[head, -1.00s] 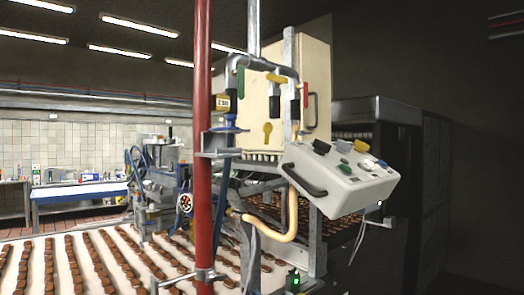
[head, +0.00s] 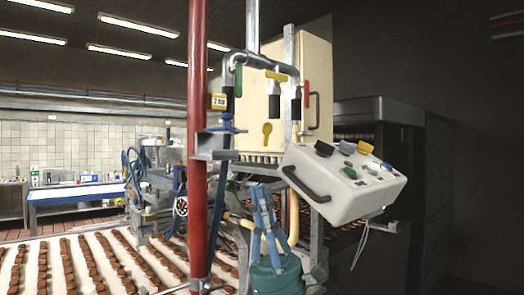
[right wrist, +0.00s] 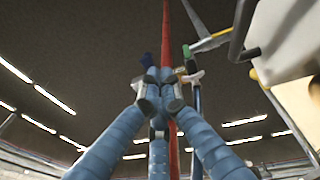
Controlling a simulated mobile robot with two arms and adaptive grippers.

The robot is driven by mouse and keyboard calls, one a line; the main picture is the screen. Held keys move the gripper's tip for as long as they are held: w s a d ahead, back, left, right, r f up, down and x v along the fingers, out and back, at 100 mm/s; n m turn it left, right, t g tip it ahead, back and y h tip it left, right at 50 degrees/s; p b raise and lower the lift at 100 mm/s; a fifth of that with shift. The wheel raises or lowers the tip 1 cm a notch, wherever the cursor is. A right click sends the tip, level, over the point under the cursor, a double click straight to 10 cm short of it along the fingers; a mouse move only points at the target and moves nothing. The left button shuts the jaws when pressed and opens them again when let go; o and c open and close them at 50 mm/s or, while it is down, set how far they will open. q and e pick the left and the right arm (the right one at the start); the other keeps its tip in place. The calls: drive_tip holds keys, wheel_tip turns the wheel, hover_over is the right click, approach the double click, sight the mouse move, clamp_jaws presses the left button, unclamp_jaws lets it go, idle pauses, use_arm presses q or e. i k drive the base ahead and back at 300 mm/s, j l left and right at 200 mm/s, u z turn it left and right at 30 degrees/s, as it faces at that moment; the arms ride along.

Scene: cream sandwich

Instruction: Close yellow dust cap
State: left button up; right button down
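A yellow dust cap (head: 267,130) hangs against the front of the cream cabinet, below the middle valve on the pipe manifold. The middle valve has a yellow handle (head: 277,76) and a dark hose end (head: 275,100) below it. My right gripper (head: 264,190) has blue fingers and points upward from the lower middle of the head view, below the cap and apart from it. In the right wrist view its fingertips (right wrist: 160,92) come together with nothing visible held between them. The cap cannot be made out clearly in that view. My left gripper is not in view.
A red post (head: 197,130) stands left of the valves. A white control box (head: 345,190) with buttons and a handle juts out to the right. A conveyor (head: 90,265) with rows of brown pieces lies at lower left. Green (head: 238,80) and red (head: 306,94) handles flank the middle valve.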

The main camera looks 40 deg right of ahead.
sight(267, 127)
drive_tip(key=i+l, duration=0.65)
drive_tip(key=l, duration=0.2)
